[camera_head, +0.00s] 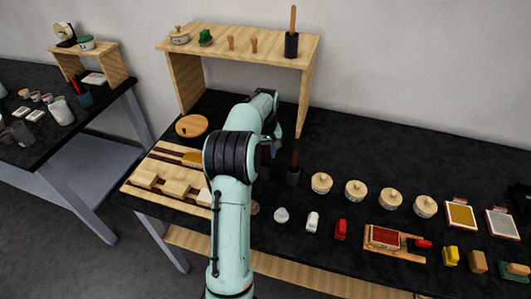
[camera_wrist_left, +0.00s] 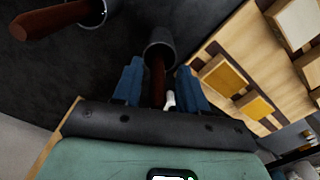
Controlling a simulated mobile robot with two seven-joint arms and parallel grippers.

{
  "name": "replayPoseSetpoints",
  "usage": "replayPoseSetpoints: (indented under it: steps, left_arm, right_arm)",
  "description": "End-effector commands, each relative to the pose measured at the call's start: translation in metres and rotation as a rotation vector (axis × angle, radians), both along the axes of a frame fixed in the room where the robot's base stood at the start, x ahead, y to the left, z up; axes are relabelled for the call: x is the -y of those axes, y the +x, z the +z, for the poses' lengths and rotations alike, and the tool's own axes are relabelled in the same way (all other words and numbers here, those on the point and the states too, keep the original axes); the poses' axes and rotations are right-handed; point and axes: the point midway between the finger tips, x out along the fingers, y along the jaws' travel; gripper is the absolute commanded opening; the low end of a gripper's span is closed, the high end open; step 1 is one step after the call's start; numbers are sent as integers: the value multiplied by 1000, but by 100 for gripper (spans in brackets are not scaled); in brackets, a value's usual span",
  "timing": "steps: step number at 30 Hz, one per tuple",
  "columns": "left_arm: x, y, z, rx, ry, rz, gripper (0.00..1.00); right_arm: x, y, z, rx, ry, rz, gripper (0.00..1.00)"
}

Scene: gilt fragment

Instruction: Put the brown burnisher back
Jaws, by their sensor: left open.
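My left gripper (camera_wrist_left: 160,88) is open in the left wrist view, with its blue fingers on either side of a brown handle (camera_wrist_left: 157,78). That handle reaches up from a dark cup (camera_wrist_left: 160,50), and I cannot tell whether the fingers touch it. A second brown handle (camera_wrist_left: 52,20) stands in another dark cup (camera_wrist_left: 93,12) at the upper left. In the head view one brown handle (camera_head: 295,157) in a dark cup (camera_head: 292,177) shows just right of my left gripper (camera_head: 270,160), which is mostly hidden by my arm. Which handle is the brown burnisher is unclear.
The wooden shelf (camera_head: 232,43) behind carries a dark cup (camera_head: 291,45) with an orange-brown stick. Several lidded pots (camera_head: 321,183) stand to the right. A wooden board with blocks (camera_head: 140,197) lies left of my arm. Black tabletop (camera_head: 400,165) is clear behind the pots.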

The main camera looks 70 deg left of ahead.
Motion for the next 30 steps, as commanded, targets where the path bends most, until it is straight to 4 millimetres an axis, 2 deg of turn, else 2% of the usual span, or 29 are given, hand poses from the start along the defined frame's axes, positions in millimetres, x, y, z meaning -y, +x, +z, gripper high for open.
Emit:
replayPoseSetpoints:
  steps: [9,15,21,30]
  left_arm:
    - [0,2,68,7,5,-2,42]
    - [0,2,102,5,3,-1,42]
    - [0,1,116,1,1,-1,42]
    - [0,0,117,0,1,0,42]
  right_arm:
    - [0,12,13,14,0,0,43]
    - [0,22,21,25,0,0,43]
    - [0,25,24,29,0,0,43]
    - [0,25,24,28,0,0,43]
